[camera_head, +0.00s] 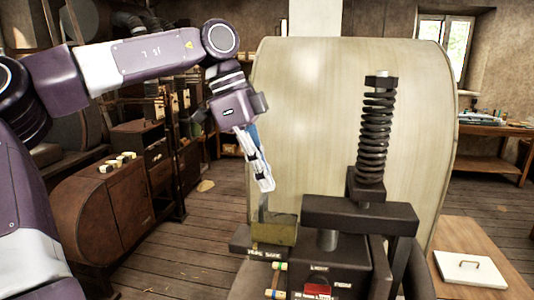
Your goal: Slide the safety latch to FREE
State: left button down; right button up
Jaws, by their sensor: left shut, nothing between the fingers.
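The handwheel press is in the head view, with a dark frame (350,214) and an upright coil spring (374,135). At its lower left, an olive-brass block (275,232) with a thin upright piece (263,206) sits above a dark ledge (262,254) with small white lettering. The lettering is too small to read surely. I cannot tell for certain which part is the safety latch or where it is set. My left gripper (266,186) points down, shut and empty, just above the thin upright piece; contact cannot be told. My right gripper is not in view.
A large pale rounded panel (310,110) stands behind the press. A wooden table (460,235) with a white handled board (470,268) is at right. Brown cabinets (105,215) stand at left. Plank floor (205,225) is open between the cabinets and the press.

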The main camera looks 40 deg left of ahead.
pick_arm(q)
jog(key=v, duration=1)
jog(key=shift+r, duration=0.35)
